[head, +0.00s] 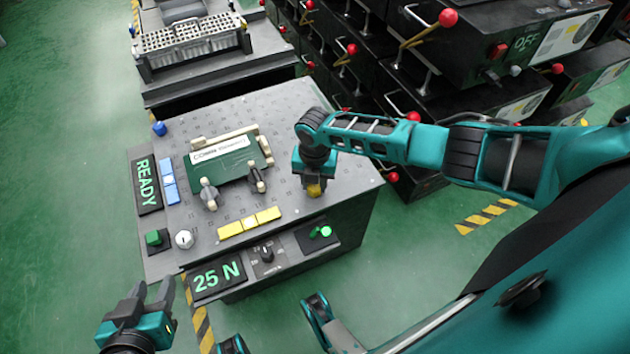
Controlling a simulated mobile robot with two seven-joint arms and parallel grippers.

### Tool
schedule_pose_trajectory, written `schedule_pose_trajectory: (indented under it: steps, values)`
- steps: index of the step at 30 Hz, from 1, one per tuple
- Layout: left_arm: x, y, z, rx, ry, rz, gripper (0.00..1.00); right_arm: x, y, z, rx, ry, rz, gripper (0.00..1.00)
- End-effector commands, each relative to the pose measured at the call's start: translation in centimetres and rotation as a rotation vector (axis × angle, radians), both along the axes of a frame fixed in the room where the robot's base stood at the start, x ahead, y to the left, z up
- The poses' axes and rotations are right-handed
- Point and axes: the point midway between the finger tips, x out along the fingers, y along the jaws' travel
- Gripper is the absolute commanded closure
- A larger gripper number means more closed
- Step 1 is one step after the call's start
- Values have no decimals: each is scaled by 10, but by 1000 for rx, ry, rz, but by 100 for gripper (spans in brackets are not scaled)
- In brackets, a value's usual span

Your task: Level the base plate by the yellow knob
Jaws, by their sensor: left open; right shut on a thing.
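The base plate (285,112) is the grey perforated top of a dark cabinet. The yellow knob (315,190) is at its right front corner, mostly covered by my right gripper (314,180), which points down from above and is shut on it. A yellow bar (230,230) lies along the plate's front edge, and a blue bar (172,196) along its left edge. Each has a paler middle section, too small to read. A blue knob (158,128) sits at the far left corner. My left gripper (152,292) is open and empty, left of the cabinet's front.
A green clamped block (225,166) sits mid-plate. A READY display (144,184), a green button (154,239), a 25 N display (217,279), a rotary switch (266,254) and a green-lit switch (322,231) line the edges. Red-knobbed levers (448,17) stand behind right. Green floor is clear left.

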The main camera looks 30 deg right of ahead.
Motion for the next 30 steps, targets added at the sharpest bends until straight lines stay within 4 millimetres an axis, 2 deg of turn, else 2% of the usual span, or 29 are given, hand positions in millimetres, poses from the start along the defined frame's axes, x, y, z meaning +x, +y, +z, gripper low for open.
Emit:
schedule_pose_trajectory:
  steps: [9,21,22,29,30]
  values:
    - [-1,-2,-2,-8,3,6,57,-1,1,-1,0,4,70,96]
    - [-1,-2,-2,-9,4,7,57,-1,1,-1,0,4,74,96]
    - [-1,-2,-2,-9,4,7,57,-1,1,-1,0,4,73,62]
    - [-1,-1,-2,-5,4,4,57,0,1,0,0,1,73,40]
    - [-1,-1,-2,-4,3,3,57,0,1,0,1,1,72,39]
